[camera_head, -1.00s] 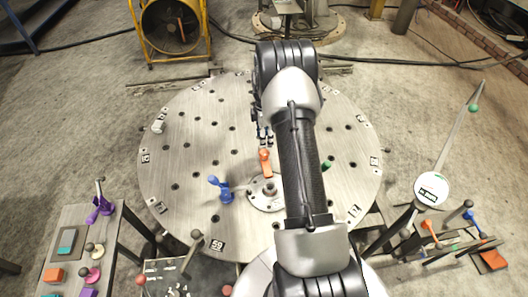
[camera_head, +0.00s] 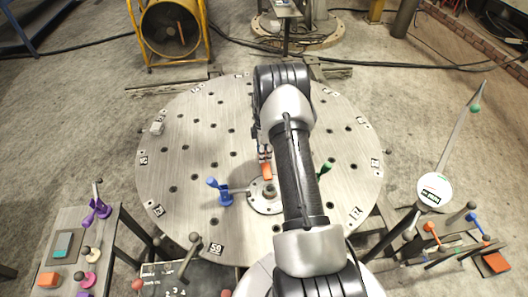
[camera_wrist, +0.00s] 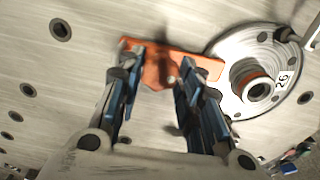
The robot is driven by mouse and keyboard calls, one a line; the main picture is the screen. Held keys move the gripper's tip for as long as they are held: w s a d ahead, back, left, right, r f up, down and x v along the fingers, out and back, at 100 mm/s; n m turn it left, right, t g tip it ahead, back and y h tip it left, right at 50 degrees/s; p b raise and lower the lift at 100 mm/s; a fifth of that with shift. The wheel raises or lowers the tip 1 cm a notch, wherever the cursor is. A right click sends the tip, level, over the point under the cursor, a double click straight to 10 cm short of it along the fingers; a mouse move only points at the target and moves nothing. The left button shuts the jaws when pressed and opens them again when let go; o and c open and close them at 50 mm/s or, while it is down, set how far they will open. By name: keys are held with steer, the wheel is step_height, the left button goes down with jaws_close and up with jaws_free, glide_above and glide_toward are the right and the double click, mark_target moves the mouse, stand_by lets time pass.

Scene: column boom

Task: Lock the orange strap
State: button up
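The orange strap (camera_head: 267,172) lies on the round perforated plate, beside the central hub (camera_head: 268,190). In the wrist view the orange strap (camera_wrist: 209,66) reaches from the left finger across to the hub (camera_wrist: 250,85), with a small upright post or knob near its middle. My gripper (camera_head: 265,153) is just above the strap in the head view. In the wrist view my gripper (camera_wrist: 150,78) is open, its two blue-grey fingers apart on either side of the strap's middle. I cannot tell whether the fingers touch the strap. Its far end is partly hidden by my gripper in the head view.
A blue lever piece (camera_head: 218,191) stands left of the hub and a green one (camera_head: 326,169) to its right, close to my arm. The round plate (camera_head: 190,125) is mostly clear. Side tables with coloured parts stand at the lower left and right.

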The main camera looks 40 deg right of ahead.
steer(key=c, duration=0.5)
steer(key=shift+c, duration=0.2)
